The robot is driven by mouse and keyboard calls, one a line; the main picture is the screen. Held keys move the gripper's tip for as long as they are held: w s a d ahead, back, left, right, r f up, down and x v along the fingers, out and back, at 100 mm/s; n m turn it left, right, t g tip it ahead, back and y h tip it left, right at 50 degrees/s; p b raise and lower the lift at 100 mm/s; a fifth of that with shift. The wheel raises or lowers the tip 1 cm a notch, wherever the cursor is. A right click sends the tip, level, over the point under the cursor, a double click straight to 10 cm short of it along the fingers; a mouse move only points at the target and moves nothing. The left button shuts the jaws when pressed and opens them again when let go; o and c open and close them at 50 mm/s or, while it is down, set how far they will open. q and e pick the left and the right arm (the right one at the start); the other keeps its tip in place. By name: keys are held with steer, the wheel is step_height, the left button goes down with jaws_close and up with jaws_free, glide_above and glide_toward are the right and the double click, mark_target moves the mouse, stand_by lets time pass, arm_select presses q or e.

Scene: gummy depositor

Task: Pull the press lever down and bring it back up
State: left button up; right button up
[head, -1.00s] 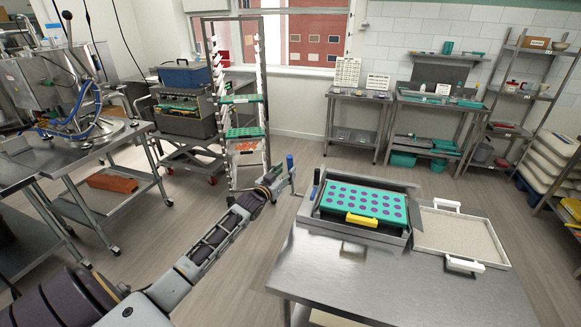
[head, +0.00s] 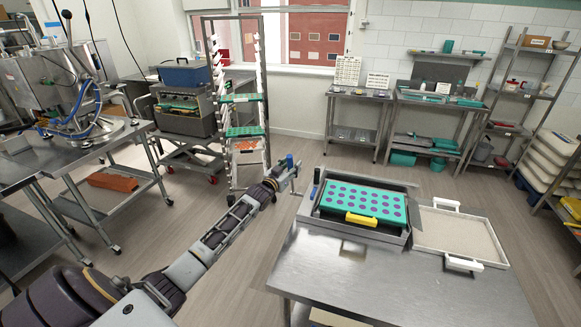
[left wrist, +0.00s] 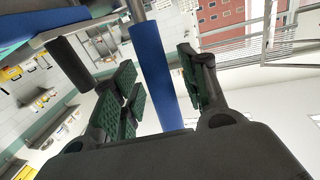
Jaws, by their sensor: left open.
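The press (head: 402,237) is a grey metal frame on the steel table at the right, holding a teal tray (head: 362,203) with purple dots and a yellow handle. A blue lever grip (head: 290,161) shows left of the press in the head view. My left gripper (head: 287,175) is open at this grip. In the left wrist view the blue grip (left wrist: 158,80) stands between the green-padded fingers of the left gripper (left wrist: 160,88), with gaps visible on both sides. The lower end of the grip is hidden behind the gripper body. My right gripper is not in view.
A dark upright handle (head: 315,182) stands at the press's left edge. A white-handled tray (head: 465,238) of pale powder lies right of the press. The front of the steel table (head: 400,285) is clear. A tall rack (head: 236,105) stands behind my left arm.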

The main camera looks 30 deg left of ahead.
arm_select(q)
steer(key=shift+c, duration=0.3)
jaws_close()
